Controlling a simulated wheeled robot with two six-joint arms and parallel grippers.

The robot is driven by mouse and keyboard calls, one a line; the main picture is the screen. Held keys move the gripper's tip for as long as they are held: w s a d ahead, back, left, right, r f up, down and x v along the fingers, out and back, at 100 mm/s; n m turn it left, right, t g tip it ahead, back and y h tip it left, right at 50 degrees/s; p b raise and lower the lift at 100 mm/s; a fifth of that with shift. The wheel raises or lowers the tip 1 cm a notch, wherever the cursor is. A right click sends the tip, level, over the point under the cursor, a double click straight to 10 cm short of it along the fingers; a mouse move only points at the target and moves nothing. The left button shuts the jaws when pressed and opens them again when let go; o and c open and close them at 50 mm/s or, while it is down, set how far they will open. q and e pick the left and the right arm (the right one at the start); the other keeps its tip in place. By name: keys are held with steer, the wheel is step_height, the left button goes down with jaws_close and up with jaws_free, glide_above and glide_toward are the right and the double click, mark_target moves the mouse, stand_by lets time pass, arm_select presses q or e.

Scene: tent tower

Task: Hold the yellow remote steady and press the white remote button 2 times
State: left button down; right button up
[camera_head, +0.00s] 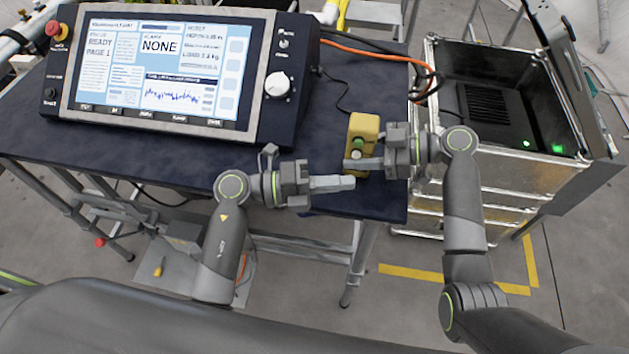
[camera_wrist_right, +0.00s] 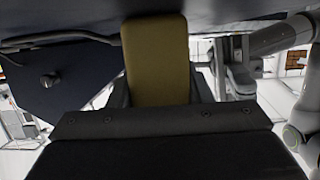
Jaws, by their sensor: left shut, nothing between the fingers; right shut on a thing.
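The yellow remote (camera_head: 364,127) is at the right part of the dark table, with a green button and a pale, whitish round button (camera_head: 357,154) on the face toward me. My right gripper (camera_head: 362,164) comes in from the right and is shut on the remote's lower part. In the right wrist view the remote (camera_wrist_right: 155,60) stands up between the fingers, its buttons out of sight. My left gripper (camera_head: 347,183) is shut and empty, its fingertips just below the remote in the head view. I cannot tell its exact gap to the white button.
A large display console (camera_head: 180,75) with a knob stands on the table (camera_head: 200,160) at the left. Orange and black cables (camera_head: 365,52) run behind the remote. An open metal case (camera_head: 490,165) stands at the right.

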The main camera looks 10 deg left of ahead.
mark_target(352, 156)
arm_select(q)
steer(key=w, duration=0.4)
steer(key=shift+r, duration=0.2)
steer(key=shift+w, duration=1)
steer(key=shift+s, duration=0.1)
arm_select(e)
steer(key=shift+s, duration=0.15)
arm_select(q)
steer(key=s, duration=0.4)
steer(key=shift+s+a+f, duration=0.15)
steer(key=shift+a+f, duration=0.05)
steer(key=shift+f, duration=0.1)
steer(key=v, duration=0.9)
steer(key=shift+a+r, duration=0.1)
steer(key=shift+a, duration=0.2)
